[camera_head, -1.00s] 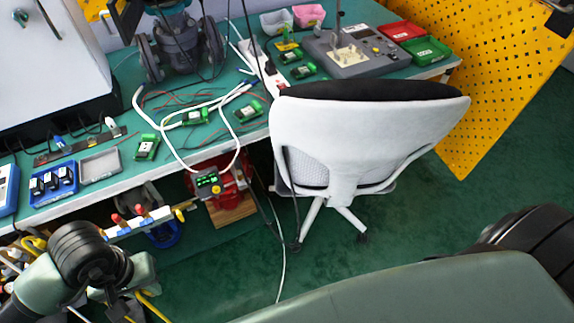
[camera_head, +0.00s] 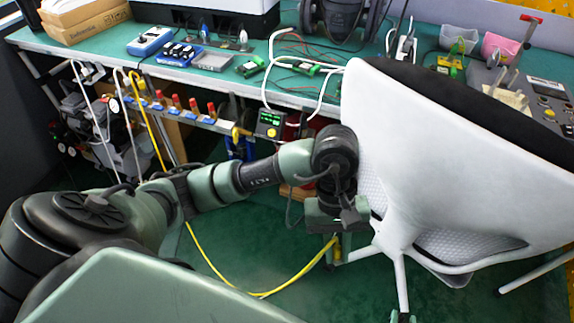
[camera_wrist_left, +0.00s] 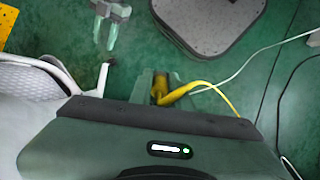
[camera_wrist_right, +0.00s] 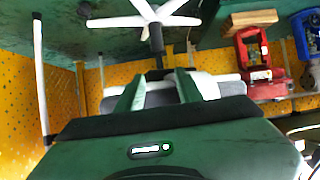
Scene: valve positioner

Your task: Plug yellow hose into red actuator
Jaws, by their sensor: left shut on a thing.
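The yellow hose (camera_head: 268,294) hangs from the valve manifold, loops over the floor and rises to my left gripper (camera_head: 335,228). My left gripper is shut on the hose near its end, in front of the chair; the held part (camera_wrist_left: 161,88) shows between the fingers in the left wrist view. The red actuator (camera_head: 291,131) is under the bench edge, mostly hidden by a small control box and my left arm. It shows more clearly in the right wrist view (camera_wrist_right: 254,62), right of the fingers.
A white office chair (camera_head: 440,165) stands close to the right of my left gripper. A blue actuator (camera_wrist_right: 308,32) sits beside the red one. The manifold (camera_head: 190,114) with red-handled valves runs along the bench front.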

